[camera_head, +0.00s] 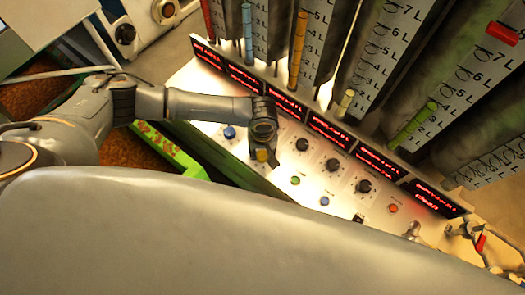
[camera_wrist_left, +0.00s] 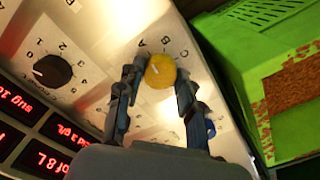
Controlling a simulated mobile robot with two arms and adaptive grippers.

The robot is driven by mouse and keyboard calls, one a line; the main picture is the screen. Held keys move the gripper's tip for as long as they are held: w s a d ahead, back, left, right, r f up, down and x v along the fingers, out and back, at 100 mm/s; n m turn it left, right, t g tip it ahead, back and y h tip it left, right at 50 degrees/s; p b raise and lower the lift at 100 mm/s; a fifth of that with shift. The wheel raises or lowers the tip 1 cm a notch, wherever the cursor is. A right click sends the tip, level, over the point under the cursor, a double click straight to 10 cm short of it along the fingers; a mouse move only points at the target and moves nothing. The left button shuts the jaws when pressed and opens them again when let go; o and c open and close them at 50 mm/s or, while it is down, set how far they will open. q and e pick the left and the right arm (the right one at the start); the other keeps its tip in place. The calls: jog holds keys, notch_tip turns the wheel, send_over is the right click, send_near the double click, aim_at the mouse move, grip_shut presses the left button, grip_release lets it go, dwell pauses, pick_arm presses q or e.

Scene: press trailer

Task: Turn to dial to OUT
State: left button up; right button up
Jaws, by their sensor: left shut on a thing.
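A yellow dial (camera_wrist_left: 160,71) with a white pointer mark sits between the two fingers of my left gripper (camera_wrist_left: 158,80) in the left wrist view. The fingers are shut on its sides. Letters that look like A, B and C are printed on the panel near it; I cannot read OUT anywhere. The gripper hides part of the panel around the dial. My right gripper is not in view.
Black knobs (camera_head: 302,144), a blue button (camera_head: 229,133) and a red button (camera_head: 393,208) are on the panel. Red-lit displays (camera_head: 331,134) line its back edge below tall marked gauges. A green case (camera_wrist_left: 265,65) stands right of the panel in the wrist view.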

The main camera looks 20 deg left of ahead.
pick_arm(q)
jog(key=m, duration=0.8)
jog(key=shift+m, duration=0.4)
jog(key=m, duration=0.4)
jog(key=shift+m, duration=0.3)
jog(key=m, duration=1.2)
jog(key=shift+m, duration=0.3)
jog(key=m, duration=0.8)
jog(key=shift+m, duration=0.3)
